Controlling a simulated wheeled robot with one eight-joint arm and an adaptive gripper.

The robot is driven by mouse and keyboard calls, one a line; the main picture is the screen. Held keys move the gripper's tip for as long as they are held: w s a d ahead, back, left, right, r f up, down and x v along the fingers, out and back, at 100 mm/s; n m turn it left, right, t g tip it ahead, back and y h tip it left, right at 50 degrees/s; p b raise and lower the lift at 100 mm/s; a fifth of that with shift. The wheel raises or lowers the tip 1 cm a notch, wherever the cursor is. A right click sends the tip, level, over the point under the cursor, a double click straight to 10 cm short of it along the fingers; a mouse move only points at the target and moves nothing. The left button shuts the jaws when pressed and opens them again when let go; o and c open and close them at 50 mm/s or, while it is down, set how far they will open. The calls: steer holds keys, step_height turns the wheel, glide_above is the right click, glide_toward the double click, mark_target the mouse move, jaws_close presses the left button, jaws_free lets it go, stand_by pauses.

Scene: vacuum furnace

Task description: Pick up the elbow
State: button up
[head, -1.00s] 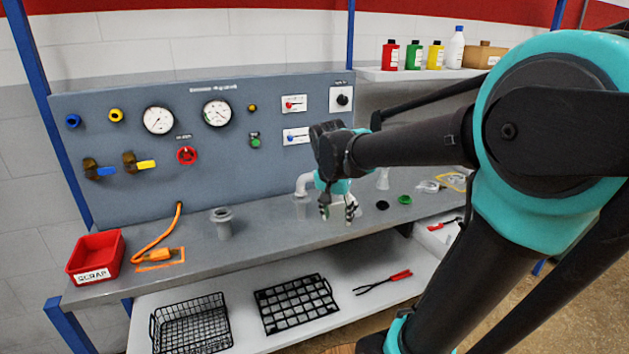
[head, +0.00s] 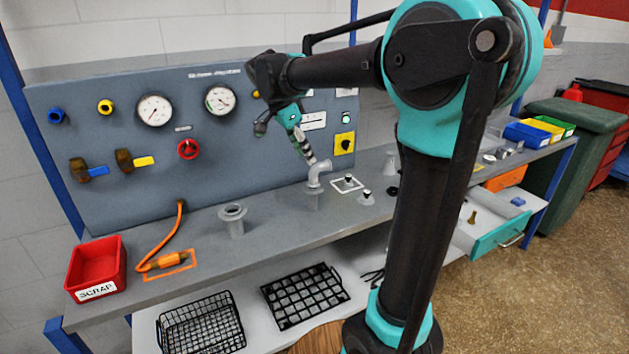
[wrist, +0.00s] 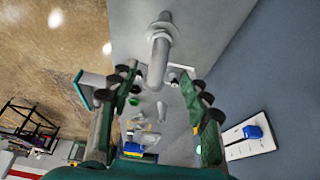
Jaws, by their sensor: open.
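The elbow (head: 318,174) is a grey bent pipe fitting with a flanged collar, set on top of an upright grey port on the bench. In the wrist view the elbow (wrist: 158,62) lies between and beyond the fingers. My gripper (head: 308,157) is tilted, with its fingertips just above and to the left of the elbow in the head view. The jaws are open; the wrist view shows the two fingers (wrist: 157,76) spread apart. I cannot tell whether a fingertip touches the elbow.
A flanged port (head: 233,218) stands left of the elbow, and small fittings (head: 366,197) lie to its right. The gauge panel (head: 120,175) rises close behind. A red scrap bin (head: 97,266) is at the bench's left end. Baskets are on the lower shelf.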

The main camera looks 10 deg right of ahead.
mark_target(313, 169)
steer(key=x, duration=0.9)
steer(key=shift+d, duration=0.15)
steer(key=shift+c, duration=0.6)
jaws_close()
